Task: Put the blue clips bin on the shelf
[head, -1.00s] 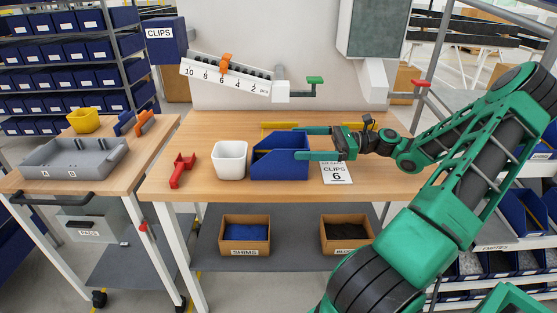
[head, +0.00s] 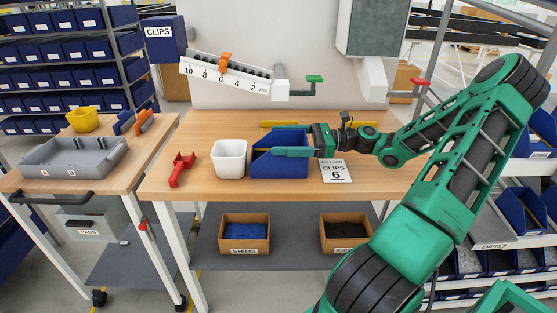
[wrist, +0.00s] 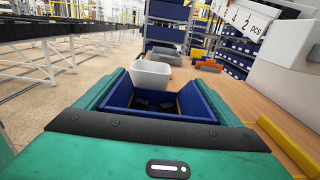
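The blue bin (head: 280,168) stands on the wooden workbench, between a white cup and a white card reading CLIPS 6. My gripper (head: 277,138) reaches in from the right at the bin's upper part, with one finger along each side. In the wrist view the blue bin (wrist: 212,101) lies between the green fingers, with a few dark pieces inside. I see no clear grip on its walls. A grey lower shelf (head: 295,253) runs under the bench. At right is a rack with a shelf labelled EMPTIES (head: 505,243).
The white cup (head: 230,158) stands just left of the bin, with a red tool (head: 181,169) beyond it. The card (head: 336,171) lies right of the bin. SHIMS (head: 245,235) and a second cardboard box (head: 343,234) stand on the lower shelf. A grey tray (head: 75,160) sits on the left cart.

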